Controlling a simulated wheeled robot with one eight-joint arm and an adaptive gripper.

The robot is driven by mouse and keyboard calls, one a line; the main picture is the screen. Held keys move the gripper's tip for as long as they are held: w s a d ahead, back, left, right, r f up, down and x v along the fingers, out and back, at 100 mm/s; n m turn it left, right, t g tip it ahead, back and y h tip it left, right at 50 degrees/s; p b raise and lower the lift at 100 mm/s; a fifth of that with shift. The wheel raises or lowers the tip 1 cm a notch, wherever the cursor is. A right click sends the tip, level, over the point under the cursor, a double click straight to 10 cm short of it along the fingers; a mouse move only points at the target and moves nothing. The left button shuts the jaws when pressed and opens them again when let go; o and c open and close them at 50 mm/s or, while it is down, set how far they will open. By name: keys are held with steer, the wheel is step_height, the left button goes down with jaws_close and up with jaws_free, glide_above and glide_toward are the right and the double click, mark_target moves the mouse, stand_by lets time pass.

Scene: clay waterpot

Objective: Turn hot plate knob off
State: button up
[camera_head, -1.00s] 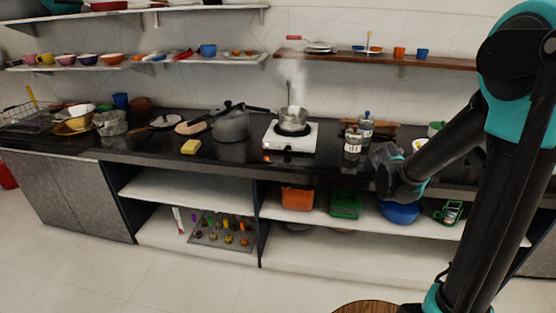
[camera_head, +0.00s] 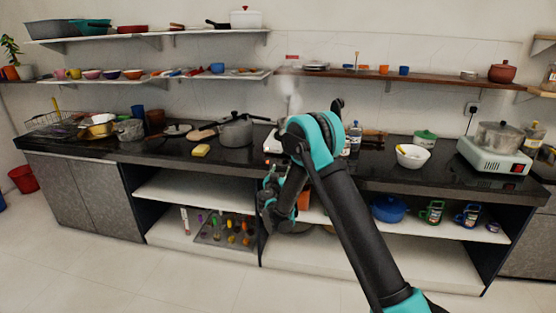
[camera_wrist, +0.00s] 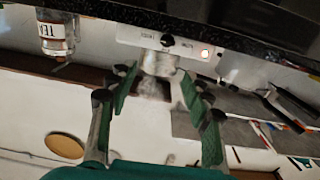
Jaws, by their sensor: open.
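In the head view only the left edge of this white hot plate (camera_head: 271,143) shows; my arm hides the rest, including the knob. Steam rises behind my arm. My gripper (camera_wrist: 160,75) is open, its two green-padded fingers spread and empty. The fingers point toward the knob and appear apart from it. My gripper also shows in the head view, in front of the counter (camera_head: 275,195).
A second hot plate (camera_head: 495,160) with a pot (camera_head: 497,137) stands on the right of the black counter. A grey pot (camera_head: 236,131) and yellow block (camera_head: 200,151) are left of my arm. A jar (camera_wrist: 55,38) is near the panel. Open shelves lie below the counter.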

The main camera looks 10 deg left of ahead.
steer(key=w, duration=1.7)
steer(key=shift+a+f, duration=0.2)
steer(key=shift+a, duration=0.2)
steer(key=shift+c, duration=0.5)
jaws_close()
